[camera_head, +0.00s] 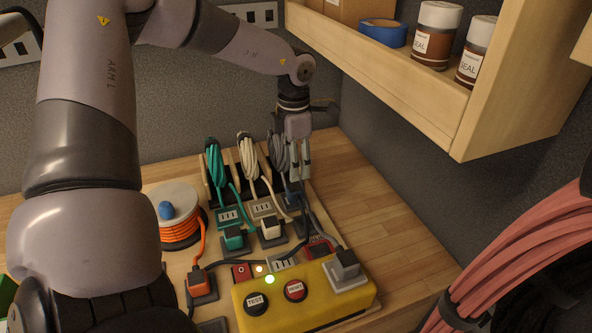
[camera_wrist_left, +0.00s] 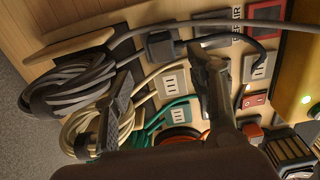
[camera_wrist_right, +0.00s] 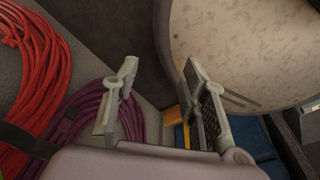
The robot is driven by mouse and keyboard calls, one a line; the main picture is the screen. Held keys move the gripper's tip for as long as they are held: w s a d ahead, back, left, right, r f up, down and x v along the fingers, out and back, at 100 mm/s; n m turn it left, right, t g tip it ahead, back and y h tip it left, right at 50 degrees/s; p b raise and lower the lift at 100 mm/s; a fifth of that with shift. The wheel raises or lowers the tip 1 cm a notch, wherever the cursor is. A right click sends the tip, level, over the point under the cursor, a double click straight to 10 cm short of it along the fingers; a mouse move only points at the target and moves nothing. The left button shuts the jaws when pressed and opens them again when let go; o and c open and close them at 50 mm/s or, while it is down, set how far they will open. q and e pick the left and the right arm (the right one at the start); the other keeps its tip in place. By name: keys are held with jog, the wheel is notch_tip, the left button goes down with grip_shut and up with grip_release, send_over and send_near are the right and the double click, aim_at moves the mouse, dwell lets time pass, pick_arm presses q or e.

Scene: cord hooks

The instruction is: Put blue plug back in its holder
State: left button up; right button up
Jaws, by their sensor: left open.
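My left gripper (camera_head: 299,165) is open beside the grey cord coil (camera_head: 278,152) at the right end of the row of hooks. In the left wrist view its fingers (camera_wrist_left: 165,85) are spread, with nothing gripped between them. My right gripper (camera_wrist_right: 158,80) is open and empty, away from the plugs.
A green plug (camera_head: 235,238) and a white plug (camera_head: 271,227) stand left of the gripper. A yellow box (camera_head: 310,300) with buttons and a dark plug (camera_head: 345,262) is in front. An orange cord reel (camera_head: 178,215) stands left. A wooden shelf (camera_head: 430,90) overhangs the right; bare table lies below it.

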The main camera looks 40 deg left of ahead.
aim_at(295, 187)
pick_arm(q)
jog(key=shift+s+d+r, duration=0.1)
jog(key=shift+s+d, duration=0.1)
jog(key=shift+d, duration=0.1)
jog(key=shift+a, duration=0.1)
pick_arm(e)
jog(key=s+d, duration=0.3)
jog(key=s, duration=0.1)
pick_arm(q)
jog(key=shift+a+f, duration=0.1)
jog(key=shift+f, duration=0.2)
notch_tip(295, 187, down, 3)
jog(key=shift+f+b, duration=0.1)
jog(key=shift+b, duration=0.6)
notch_tip(295, 187, down, 5)
jog(key=b, duration=0.4)
jog(key=shift+w, duration=0.1)
jog(key=shift+f+b, duration=0.25)
jog(key=shift+b, duration=0.4)
pick_arm(e)
notch_tip(295, 187, down, 7)
jog(key=w+a, duration=0.1)
jog(key=shift+w, duration=0.35)
jog(key=shift+w+a, duration=0.1)
jog(key=shift+w, duration=0.05)
